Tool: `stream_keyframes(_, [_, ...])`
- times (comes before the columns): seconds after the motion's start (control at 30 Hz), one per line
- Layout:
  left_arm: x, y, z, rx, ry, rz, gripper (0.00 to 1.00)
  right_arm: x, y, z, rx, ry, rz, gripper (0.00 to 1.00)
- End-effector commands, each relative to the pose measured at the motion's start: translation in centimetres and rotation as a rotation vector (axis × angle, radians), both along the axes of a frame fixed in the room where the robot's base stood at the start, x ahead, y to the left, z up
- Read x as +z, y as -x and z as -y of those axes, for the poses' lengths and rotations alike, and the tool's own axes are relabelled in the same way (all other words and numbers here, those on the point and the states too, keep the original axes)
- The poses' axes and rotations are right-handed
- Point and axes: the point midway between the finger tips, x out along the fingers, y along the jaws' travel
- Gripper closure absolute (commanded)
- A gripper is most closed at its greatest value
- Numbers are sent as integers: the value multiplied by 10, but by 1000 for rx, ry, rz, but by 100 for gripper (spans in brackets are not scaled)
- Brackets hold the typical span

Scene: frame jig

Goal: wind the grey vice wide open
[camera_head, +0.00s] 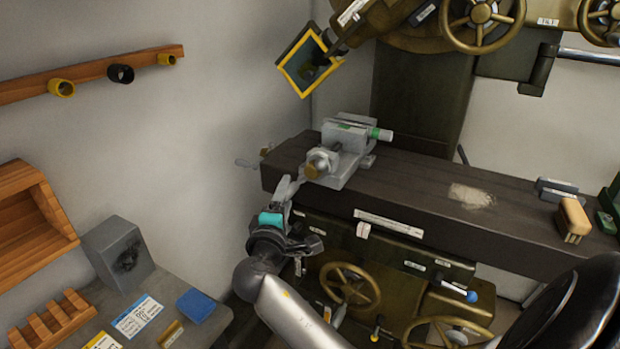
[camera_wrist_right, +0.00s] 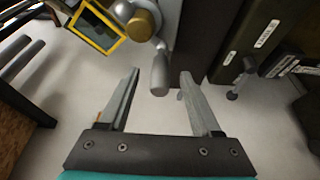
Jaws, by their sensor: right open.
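The grey vice (camera_head: 345,150) sits on the left end of the dark machine table (camera_head: 420,185). A round brass-coloured hub (camera_head: 312,171) faces the front of the vice. The hub also shows in the right wrist view (camera_wrist_right: 143,24), with a grey handle grip (camera_wrist_right: 160,74) hanging beside it. My right gripper (camera_head: 290,186) is just in front of and below the hub. In the right wrist view my right gripper (camera_wrist_right: 158,78) is open, with the handle grip between its fingertips and a gap to each finger. How far the vice jaws are apart is hard to tell. My left gripper is not in view.
A yellow-framed guard (camera_head: 304,62) hangs above the vice. Handwheels (camera_head: 349,285) are below the table. A wooden-backed brush (camera_head: 573,219) and grey blocks (camera_head: 556,188) lie at the table's right end. A side bench with a grey box (camera_head: 119,250) stands at left.

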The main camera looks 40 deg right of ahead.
Motion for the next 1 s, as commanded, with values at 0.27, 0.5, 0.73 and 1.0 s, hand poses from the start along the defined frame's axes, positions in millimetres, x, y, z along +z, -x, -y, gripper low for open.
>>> stream_keyframes(0.27, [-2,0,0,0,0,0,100,0,-7,8,1,0,0,35])
stream_keyframes(0.5, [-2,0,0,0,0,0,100,0,-7,8,1,-1,0,35])
stream_keyframes(0.73, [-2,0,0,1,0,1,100,0,-7,7,0,-1,1,44])
stream_keyframes(1.0, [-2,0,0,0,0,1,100,0,-7,7,1,0,0,74])
